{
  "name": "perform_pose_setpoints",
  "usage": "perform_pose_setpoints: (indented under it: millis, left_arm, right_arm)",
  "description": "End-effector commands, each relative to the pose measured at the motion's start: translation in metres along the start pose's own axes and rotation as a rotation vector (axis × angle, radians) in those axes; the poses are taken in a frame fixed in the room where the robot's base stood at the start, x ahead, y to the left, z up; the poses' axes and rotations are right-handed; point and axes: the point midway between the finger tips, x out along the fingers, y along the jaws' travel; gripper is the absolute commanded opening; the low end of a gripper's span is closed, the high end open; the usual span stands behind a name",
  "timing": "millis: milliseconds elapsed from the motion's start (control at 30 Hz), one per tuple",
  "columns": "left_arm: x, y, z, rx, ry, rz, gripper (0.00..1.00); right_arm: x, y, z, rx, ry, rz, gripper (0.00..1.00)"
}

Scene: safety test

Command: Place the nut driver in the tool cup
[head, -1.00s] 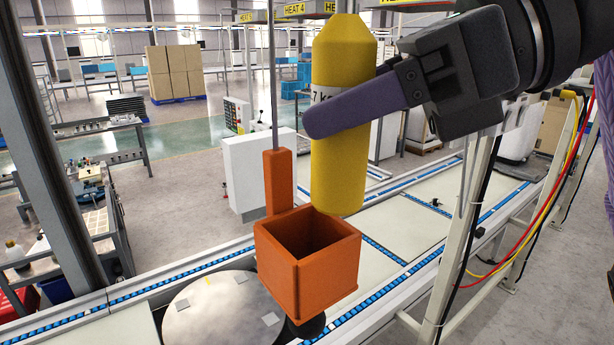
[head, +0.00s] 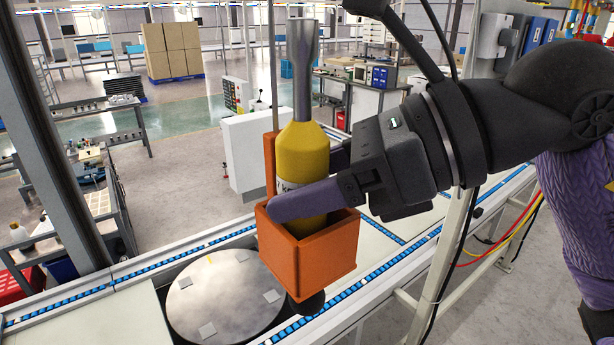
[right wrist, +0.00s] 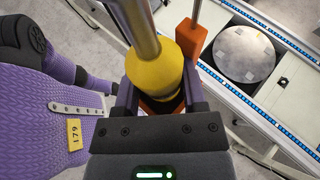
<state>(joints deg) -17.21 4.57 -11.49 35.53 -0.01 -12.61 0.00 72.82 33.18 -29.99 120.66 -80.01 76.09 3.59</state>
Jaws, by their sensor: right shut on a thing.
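The nut driver (head: 303,150) has a yellow handle and a grey metal shaft that points up. Its handle's lower end is inside the orange square tool cup (head: 308,268), below the rim. My right gripper (head: 300,200) is shut on the yellow handle, with its fingers at the level of the cup's rim. In the right wrist view the nut driver (right wrist: 154,70) stands between the two fingers, with the orange cup (right wrist: 160,105) partly visible below it. The handle's bottom is hidden by the cup wall, so I cannot tell whether it touches the floor. My left gripper is not in view.
The cup hangs on a thin upright rod (head: 273,70) above a conveyor. A round metal plate (head: 225,298) lies on the conveyor at left. A pale frame post (head: 445,270) stands to the right, with red and yellow cables beyond it.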

Motion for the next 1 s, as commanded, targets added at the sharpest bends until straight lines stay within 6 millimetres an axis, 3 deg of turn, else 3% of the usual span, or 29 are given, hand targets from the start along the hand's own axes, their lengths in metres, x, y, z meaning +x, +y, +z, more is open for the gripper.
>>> perform_pose_setpoints:
  millis: [100,133,267,767,1000]
  left_arm:
    - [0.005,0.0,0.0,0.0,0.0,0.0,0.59]
    - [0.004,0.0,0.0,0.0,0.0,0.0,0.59]
    - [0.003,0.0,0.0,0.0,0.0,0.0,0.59]
    - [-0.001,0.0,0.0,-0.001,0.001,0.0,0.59]
    - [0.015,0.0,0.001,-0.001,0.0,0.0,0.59]
  right_arm:
    - [0.002,0.0,-0.003,-0.001,-0.003,-0.001,0.0]
    - [0.001,0.0,-0.003,0.0,0.0,0.0,0.6]
    - [0.001,0.0,-0.002,0.0,0.0,0.0,0.87]
    - [-0.004,-0.001,0.002,0.0,0.0,-0.002,0.89]
    - [-0.067,-0.001,-0.001,0.002,-0.003,-0.007,0.89]
